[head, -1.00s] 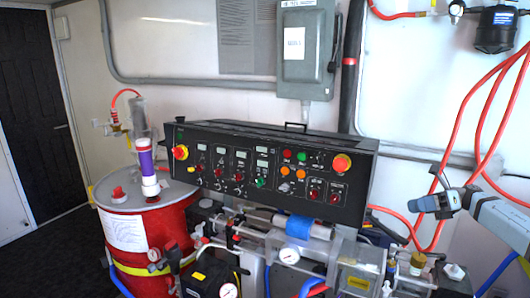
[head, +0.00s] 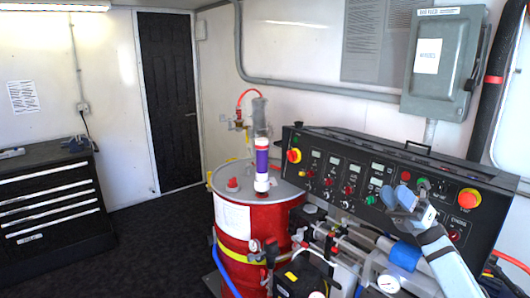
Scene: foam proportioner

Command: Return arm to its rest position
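My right arm (head: 447,262) comes in from the lower right, pale grey-blue. My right gripper (head: 398,195) is in front of the black control panel (head: 333,172), over its right half. Its two blue fingertips look apart, with nothing seen between them. It hides some of the panel's buttons and switches. Whether it touches the panel cannot be told from this view. My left arm and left gripper are not in view.
A red drum (head: 262,222) with a purple-and-white cylinder (head: 262,165) on its lid stands left of the panel. Pumps and hoses sit below the panel. A black tool chest (head: 50,205) stands far left. Dark floor (head: 150,255) lies open between chest and drum.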

